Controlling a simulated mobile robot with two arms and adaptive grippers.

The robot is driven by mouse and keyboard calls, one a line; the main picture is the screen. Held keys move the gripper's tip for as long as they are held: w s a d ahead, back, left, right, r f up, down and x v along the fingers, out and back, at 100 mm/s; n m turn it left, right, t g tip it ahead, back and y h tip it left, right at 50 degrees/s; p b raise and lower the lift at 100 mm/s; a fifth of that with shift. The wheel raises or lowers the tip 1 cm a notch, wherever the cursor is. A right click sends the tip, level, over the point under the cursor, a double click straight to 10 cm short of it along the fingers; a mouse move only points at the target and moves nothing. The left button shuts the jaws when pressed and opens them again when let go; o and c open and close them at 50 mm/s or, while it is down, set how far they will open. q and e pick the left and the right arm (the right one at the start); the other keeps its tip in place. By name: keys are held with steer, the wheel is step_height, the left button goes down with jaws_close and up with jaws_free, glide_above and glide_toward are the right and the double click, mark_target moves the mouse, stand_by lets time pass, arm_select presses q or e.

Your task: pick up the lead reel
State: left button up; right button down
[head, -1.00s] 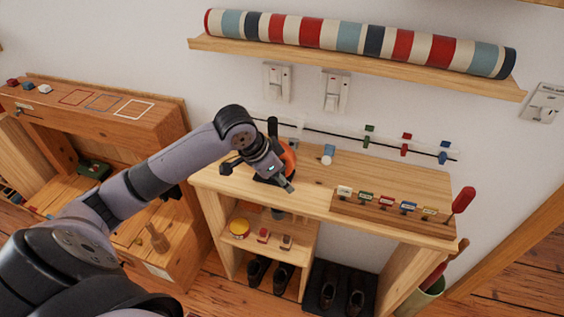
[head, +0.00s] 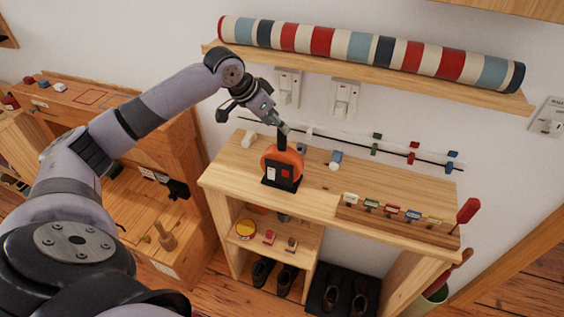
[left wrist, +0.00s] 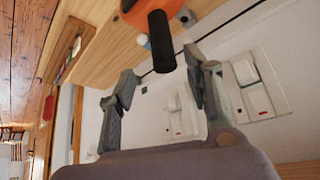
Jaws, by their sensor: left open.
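The lead reel (head: 283,165) is an orange round reel with a black stand and an upright black handle. It stands on top of the wooden bench, left of the middle. My left gripper (head: 284,129) is open and empty, just above the handle's upper end. In the left wrist view the black handle (left wrist: 161,40) points toward the gap between the two spread fingers (left wrist: 160,68), with part of the orange reel (left wrist: 183,10) behind it. I cannot tell whether any finger touches the handle. My right gripper is not in view.
A wall shelf (head: 380,78) with a striped roll hangs above the bench (head: 320,182). A white-and-blue item (head: 335,158) stands right of the reel. A rack of small labelled pieces (head: 395,217) and a red-handled tool (head: 468,211) are farther right. The bench top between is clear.

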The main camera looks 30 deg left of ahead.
mark_target(287, 147)
arm_select(q)
steer(key=x, duration=0.3)
steer(key=shift+f+p, duration=0.1)
steer(key=shift+p, duration=0.2)
steer(key=shift+w+f+p, duration=0.3)
steer(key=shift+f+p, duration=0.15)
steer(key=shift+f, duration=0.05)
steer(key=p+x, duration=0.1)
steer(key=x, duration=0.2)
steer(key=shift+a+f, duration=0.1)
steer(key=shift+f, duration=0.2)
steer(key=shift+w+f, duration=0.25)
steer(key=shift+f, duration=0.15)
steer(key=shift+c, duration=0.2)
jaws_close()
